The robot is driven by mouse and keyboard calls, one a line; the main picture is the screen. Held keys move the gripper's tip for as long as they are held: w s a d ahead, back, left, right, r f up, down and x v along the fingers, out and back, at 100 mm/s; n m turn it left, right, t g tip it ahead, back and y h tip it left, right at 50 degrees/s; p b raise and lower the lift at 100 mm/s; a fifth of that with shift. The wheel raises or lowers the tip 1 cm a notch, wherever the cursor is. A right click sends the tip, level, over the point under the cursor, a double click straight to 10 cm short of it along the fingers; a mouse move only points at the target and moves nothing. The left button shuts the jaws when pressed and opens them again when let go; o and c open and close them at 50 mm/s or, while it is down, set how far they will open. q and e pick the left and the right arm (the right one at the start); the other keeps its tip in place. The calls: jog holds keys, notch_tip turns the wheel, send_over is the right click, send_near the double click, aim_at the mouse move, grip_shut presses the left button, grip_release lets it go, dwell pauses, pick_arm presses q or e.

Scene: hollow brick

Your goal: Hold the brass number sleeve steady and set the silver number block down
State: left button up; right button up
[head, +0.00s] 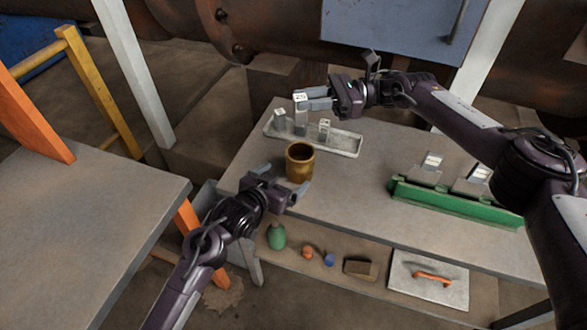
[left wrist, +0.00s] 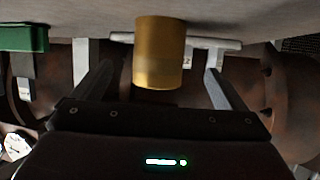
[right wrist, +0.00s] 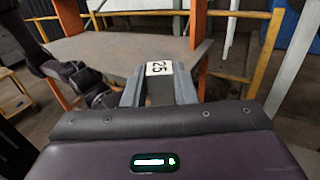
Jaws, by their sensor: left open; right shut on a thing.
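The brass sleeve (head: 299,163) stands upright, open end up, on the grey table. My left gripper (head: 278,184) is open just in front of it; in the left wrist view the sleeve (left wrist: 160,55) shows between the spread fingers, with gaps on both sides. My right gripper (head: 306,99) is shut on a tall silver block (head: 301,118) at the pale tray, behind the sleeve. The block's white top label reads 25 in the right wrist view (right wrist: 159,68). I cannot tell whether its base touches the tray.
The pale tray (head: 346,147) also holds smaller silver blocks (head: 280,121) and (head: 324,130) on either side of the held one. A green rack (head: 455,204) with numbered plates stands at the right. A lower shelf holds a green bottle (head: 276,236) and other items. The table's middle is clear.

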aim_at(295, 169)
pick_arm(q)
jog(key=x, duration=0.9)
jog(key=shift+w+d, duration=0.15)
jog(key=shift+w, duration=0.05)
jog(key=c, duration=1.3)
jog(key=shift+c, duration=0.3)
pick_arm(e)
jog(key=o, duration=1.1)
jog(key=shift+d, duration=0.1)
jog(key=v, duration=1.2)
pick_arm(q)
jog(key=o, duration=1.4)
